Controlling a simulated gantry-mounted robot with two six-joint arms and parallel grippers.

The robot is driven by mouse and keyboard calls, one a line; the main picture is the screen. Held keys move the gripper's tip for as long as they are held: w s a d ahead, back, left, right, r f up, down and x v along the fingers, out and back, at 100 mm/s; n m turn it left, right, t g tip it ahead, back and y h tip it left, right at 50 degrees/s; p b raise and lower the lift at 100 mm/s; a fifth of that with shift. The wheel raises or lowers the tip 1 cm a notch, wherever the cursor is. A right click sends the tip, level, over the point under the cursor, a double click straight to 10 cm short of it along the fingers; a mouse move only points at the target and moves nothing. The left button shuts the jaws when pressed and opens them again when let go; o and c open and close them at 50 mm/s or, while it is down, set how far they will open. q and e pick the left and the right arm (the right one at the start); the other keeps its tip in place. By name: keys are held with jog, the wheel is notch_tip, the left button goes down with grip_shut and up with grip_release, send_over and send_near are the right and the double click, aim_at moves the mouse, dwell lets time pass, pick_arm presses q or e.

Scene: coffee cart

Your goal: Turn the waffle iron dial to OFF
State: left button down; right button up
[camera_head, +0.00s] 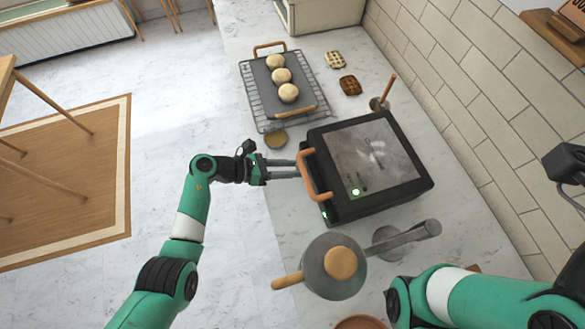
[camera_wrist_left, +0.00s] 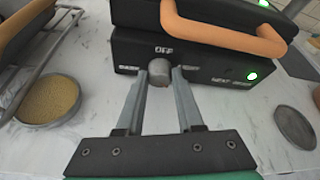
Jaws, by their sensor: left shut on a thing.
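The waffle iron (camera_head: 385,201) is black and its lid is closed, with an orange handle (camera_head: 312,175) along its front. In the left wrist view its grey dial (camera_wrist_left: 158,69) sits on the front face under the word OFF. Small lettering stands on either side of the dial; I cannot read which way the dial points. My left gripper (camera_head: 298,169) reaches under the handle from the left. In the left wrist view its fingers (camera_wrist_left: 160,82) are shut on the dial, one on each side. My right gripper is not in view; only its arm shows at the lower right.
A green light (camera_wrist_left: 252,76) glows on the waffle iron's front. A wire rack (camera_head: 268,125) with a tray of dough balls is behind it. A round tin (camera_head: 276,139) is close to my left gripper. Waffles (camera_head: 350,85) lie farther back.

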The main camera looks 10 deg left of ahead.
pick_arm(q)
jog(key=shift+n, duration=0.4)
jog(key=c, duration=0.5)
grip_release()
jog(key=shift+c, duration=0.2)
jog(key=shift+a+r, duration=0.15)
jog(key=shift+a, duration=0.15)
jog(key=p+v, duration=0.2)
jog(key=v, duration=0.9)
jog(key=shift+w, duration=0.1)
